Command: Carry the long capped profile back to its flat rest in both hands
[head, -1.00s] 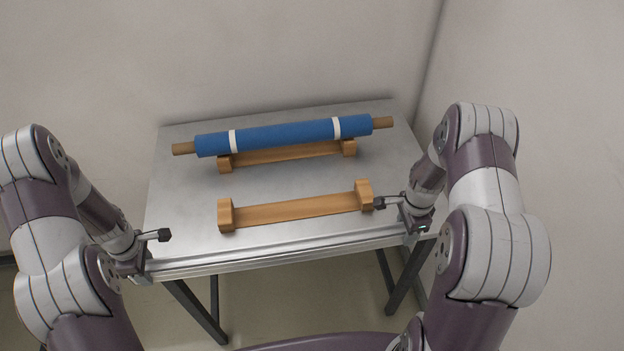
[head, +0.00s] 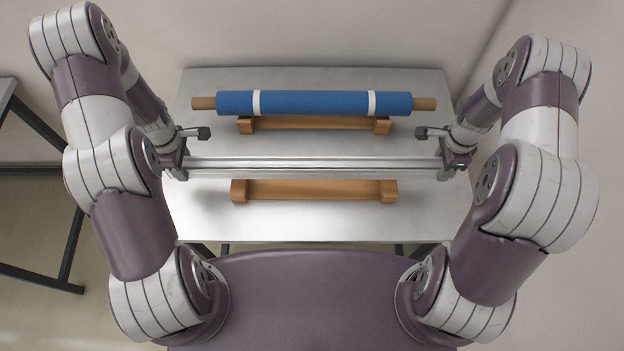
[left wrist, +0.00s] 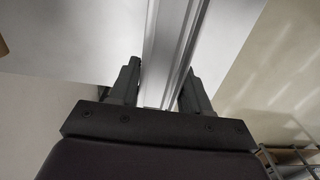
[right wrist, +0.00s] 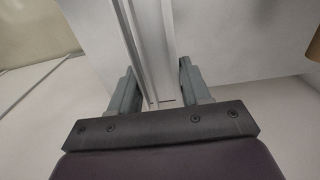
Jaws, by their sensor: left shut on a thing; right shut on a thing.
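The long silver profile (head: 310,167) runs level from left to right across the head view, between the blue roll and the empty wooden rest (head: 315,190). It looks held above the table and apart from the rest. My left gripper (head: 174,162) is shut on its left end, my right gripper (head: 452,160) on its right end. The profile also passes between the fingers in the left wrist view (left wrist: 172,45) and the right wrist view (right wrist: 147,45). The end caps are hidden by the grippers or too small to tell.
A blue roll (head: 315,103) with two white bands and wooden ends lies on a second wooden rest (head: 315,123) farther back. Both stand on a grey metal table (head: 225,82). Bare tabletop lies around the front rest. Another table frame (head: 68,245) shows at the far left.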

